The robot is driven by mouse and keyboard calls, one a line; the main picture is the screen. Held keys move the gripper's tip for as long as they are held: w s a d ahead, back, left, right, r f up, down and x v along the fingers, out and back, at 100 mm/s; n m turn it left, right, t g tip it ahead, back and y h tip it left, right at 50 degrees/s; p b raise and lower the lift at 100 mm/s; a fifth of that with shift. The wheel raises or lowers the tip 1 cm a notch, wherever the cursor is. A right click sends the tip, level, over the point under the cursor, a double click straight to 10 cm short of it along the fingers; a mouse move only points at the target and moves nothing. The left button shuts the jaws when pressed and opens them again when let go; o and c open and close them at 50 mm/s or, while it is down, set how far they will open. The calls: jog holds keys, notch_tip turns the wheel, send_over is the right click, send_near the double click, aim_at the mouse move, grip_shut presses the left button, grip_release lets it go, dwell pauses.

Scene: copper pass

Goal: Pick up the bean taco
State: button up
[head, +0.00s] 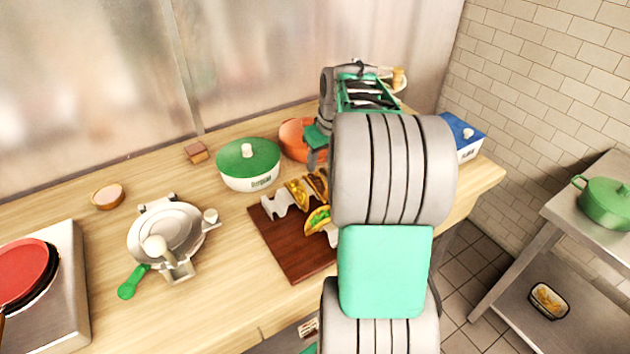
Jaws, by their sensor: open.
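Several tacos sit in a pale wavy taco holder (273,206) on a dark brown wooden board (290,258). A taco with brown filling (297,192) is at the back left, and a darker-filled taco (316,184) is beside it. A taco with green filling (318,219) is nearer the front. I cannot tell for sure which is the bean taco. My gripper (313,158) shows only in part, above and behind the tacos in the picture, apart from them. It is open and holds nothing that I can see. My arm hides the right side of the holder and board.
A green-lidded pot (248,163) and an orange pot (296,140) stand behind the board. A tortilla press (168,235) is to the left, a red pan (25,272) at far left. A blue-lidded box (463,135) is at right. Bare counter lies between press and board.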

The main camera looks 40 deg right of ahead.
aim_at(315, 178)
jog(key=x, duration=0.2)
jog(key=p+x, duration=0.1)
jog(key=x, duration=0.4)
jog(key=shift+a+p, duration=0.35)
jog(key=shift+p, duration=0.05)
jog(key=shift+r, duration=0.1)
grip_shut()
